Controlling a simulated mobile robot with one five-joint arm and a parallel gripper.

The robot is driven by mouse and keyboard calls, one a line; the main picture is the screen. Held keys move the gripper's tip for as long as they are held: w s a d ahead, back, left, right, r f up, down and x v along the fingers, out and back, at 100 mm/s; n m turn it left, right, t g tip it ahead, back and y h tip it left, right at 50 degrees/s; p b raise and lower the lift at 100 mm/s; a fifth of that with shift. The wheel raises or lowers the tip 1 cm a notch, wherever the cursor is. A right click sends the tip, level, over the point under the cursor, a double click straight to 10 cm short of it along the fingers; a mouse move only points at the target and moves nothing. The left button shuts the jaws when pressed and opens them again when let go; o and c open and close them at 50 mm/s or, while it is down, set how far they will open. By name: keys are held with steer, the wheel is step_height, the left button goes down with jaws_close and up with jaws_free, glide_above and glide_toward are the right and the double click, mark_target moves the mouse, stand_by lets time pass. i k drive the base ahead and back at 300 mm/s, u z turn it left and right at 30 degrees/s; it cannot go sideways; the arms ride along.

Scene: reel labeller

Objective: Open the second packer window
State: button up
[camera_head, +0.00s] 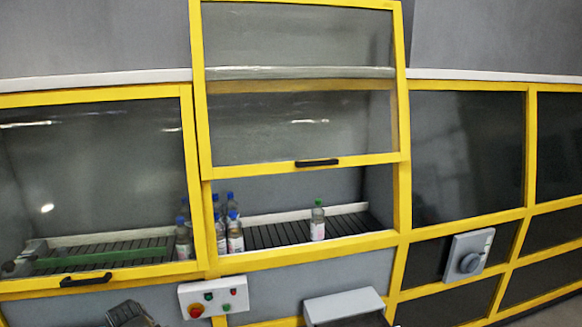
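A yellow-framed clear window (300,161) in the middle is raised. Its black handle (317,162) is on the lower rail, and an open gap below shows a slatted conveyor (282,234) with several bottles. The left window (60,284) is down, with its black handle (85,280) low on its frame; bottles and a conveyor show behind the glass. I cannot tell which window counts as the second. A dark part that looks like my gripper (130,313) shows at the bottom edge, below and right of the left handle, apart from both handles. Its fingers are cut off.
A control box (213,296) with red and green buttons is mounted below the windows. A grey box (344,303) juts out at the bottom centre. A rotary switch (468,256) is on the right. Dark framed panels (467,155) fill the right side.

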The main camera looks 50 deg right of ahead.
mark_target(207, 173)
steer(key=u, duration=0.25)
steer(key=k, duration=0.95)
steer(key=z, duration=0.8)
steer(key=i, duration=1)
steer(key=u, duration=0.1)
